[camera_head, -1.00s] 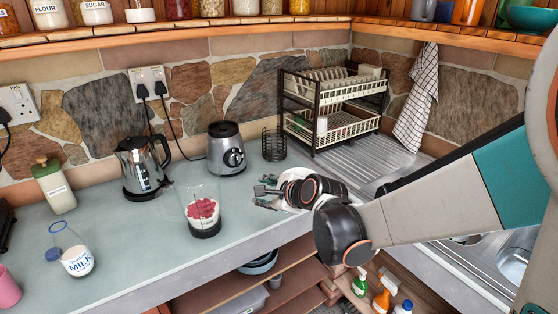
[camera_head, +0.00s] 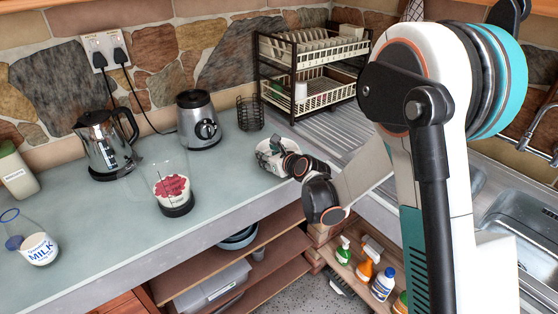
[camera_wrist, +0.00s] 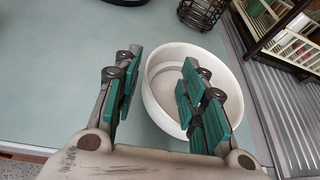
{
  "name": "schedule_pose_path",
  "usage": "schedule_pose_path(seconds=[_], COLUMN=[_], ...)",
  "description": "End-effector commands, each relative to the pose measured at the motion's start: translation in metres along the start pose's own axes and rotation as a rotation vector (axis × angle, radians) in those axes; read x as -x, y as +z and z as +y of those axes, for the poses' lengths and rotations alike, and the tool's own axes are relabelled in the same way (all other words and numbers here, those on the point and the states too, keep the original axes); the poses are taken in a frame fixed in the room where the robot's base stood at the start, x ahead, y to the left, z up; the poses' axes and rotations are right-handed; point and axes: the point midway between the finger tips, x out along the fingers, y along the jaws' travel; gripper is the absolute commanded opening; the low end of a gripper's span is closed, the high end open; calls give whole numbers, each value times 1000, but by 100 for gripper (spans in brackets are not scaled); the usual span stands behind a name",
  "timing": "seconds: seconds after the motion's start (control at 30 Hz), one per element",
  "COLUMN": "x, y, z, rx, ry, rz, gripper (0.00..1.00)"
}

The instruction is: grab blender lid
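I cannot make out a separate blender lid in either view. The blender base (camera_head: 199,122), silver with a dark top, stands on the counter against the wall. The clear blender jug (camera_head: 172,192), with red fruit inside, stands upright in front of it. A white round dish (camera_head: 266,160) sits near the counter's front edge, partly behind my gripper (camera_head: 279,149). In the wrist view, my gripper (camera_wrist: 160,95) is open with green pads. Its right finger is over the white dish and its left finger is outside the dish's left rim. I cannot tell whether it touches.
A kettle (camera_head: 103,145) and milk bottle (camera_head: 35,245) stand left. A wire holder (camera_head: 250,113) and a two-tier dish rack (camera_head: 305,75) stand behind the white dish. The sink (camera_head: 530,220) is right. Open shelves (camera_head: 255,250) lie below the counter edge.

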Motion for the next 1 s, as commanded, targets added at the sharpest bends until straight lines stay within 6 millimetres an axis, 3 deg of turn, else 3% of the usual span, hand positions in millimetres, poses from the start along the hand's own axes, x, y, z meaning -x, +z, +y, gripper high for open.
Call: schedule_pose_path(seconds=[0.37,0.63,0.9,1.0], x=[-28,-65,-70,-70], y=[-2,-5,-3,-3], z=[2,3,3,3], rx=[2,2,2,2], ry=[1,0,0,0], rz=[1,0,0,1], gripper=[38,38,38,18])
